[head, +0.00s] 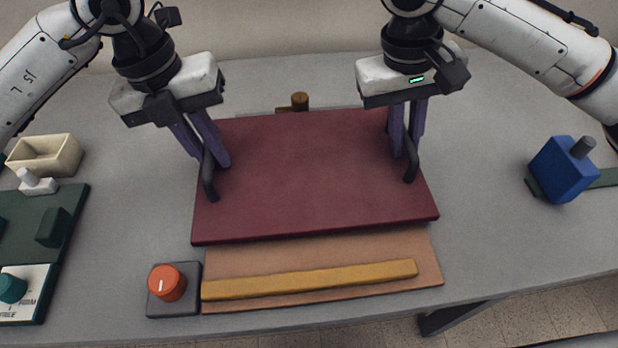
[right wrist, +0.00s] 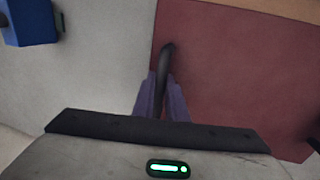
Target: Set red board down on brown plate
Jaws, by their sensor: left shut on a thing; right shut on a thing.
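The red board (head: 310,175) is a flat dark red panel with a black handle near each short side. My left gripper (head: 213,160) is shut on the left handle (head: 209,182). My right gripper (head: 407,150) is shut on the right handle (head: 411,170), which also shows in the right wrist view (right wrist: 164,62) between the fingers. The brown plate (head: 325,245) lies on the table, its front part showing below the board's near edge and the rest hidden. The board overlaps the plate; whether it touches it I cannot tell.
A yellow-brown bar (head: 310,280) runs along the plate's front. A red knob on a grey box (head: 172,287) stands close to its left. A green panel (head: 45,225) and cream tray (head: 45,155) are at left, a blue block (head: 563,170) at right. A wooden peg (head: 299,101) is behind the board.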

